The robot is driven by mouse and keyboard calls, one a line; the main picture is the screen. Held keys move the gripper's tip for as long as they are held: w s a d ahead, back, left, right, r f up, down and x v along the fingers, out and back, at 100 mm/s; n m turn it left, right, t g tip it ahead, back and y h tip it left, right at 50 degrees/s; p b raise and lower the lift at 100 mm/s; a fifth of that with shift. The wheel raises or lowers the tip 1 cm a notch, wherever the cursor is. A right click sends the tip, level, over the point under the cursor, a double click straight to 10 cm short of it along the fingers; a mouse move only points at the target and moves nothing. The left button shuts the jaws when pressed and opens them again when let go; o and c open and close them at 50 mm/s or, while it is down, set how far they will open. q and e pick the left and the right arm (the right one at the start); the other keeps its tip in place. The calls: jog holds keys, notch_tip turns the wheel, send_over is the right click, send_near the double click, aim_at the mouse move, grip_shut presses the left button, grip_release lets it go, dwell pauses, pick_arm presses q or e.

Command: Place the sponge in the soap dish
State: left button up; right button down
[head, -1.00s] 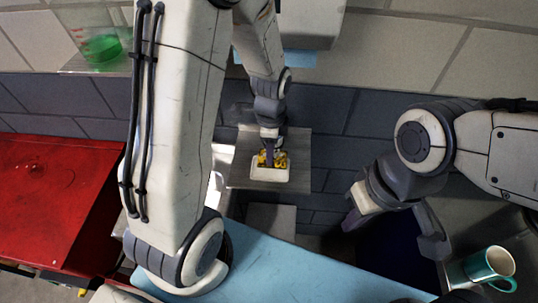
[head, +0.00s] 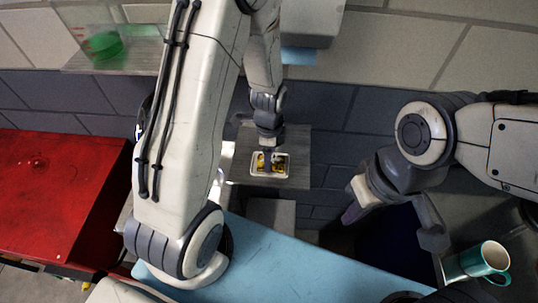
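The soap dish (head: 284,170) is a small white rectangular tray on a grey shelf at the middle of the head view. The yellow sponge (head: 260,163) lies low within its rim, partly hidden by my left gripper (head: 268,164). That gripper reaches down from above with its tips at the sponge. It is seen nearly edge-on, so I cannot tell whether its fingers still grip the sponge. My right gripper (head: 394,220) is at the right, away from the dish, with its fingers spread and nothing between them.
A light blue surface (head: 285,265) fills the lower middle. A red toolbox (head: 55,190) stands at left. A teal mug (head: 485,260) lies at lower right. A clear shelf with a green-filled container (head: 104,45) is at upper left. The tiled wall runs behind the grey shelf (head: 298,145).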

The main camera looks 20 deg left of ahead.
pick_arm(q)
jog(key=shift+r+p, duration=0.3)
jog(key=shift+r, duration=0.05)
jog(key=shift+r+b, duration=0.25)
jog(key=shift+b, duration=0.05)
notch_tip(320, 180, up, 6)
jog(key=shift+f+b, duration=0.1)
jog(key=shift+b, duration=0.55)
jog(key=shift+d+r, duration=0.15)
jog(key=shift+r, duration=0.25)
jog(key=s+d+r+n, duration=0.2)
jog(key=s+d+r, duration=0.1)
jog(key=s, duration=0.3)
jog(key=s+d+r+n, duration=0.3)
jog(key=s+d, duration=0.2)
jog(key=s, duration=0.1)
jog(key=s+d+r+n+h, duration=0.1)
jog(key=s+d+r+n, duration=0.1)
jog(key=s+d+r, duration=0.2)
jog(key=shift+s+d, duration=0.3)
jog(key=shift+s, duration=0.75)
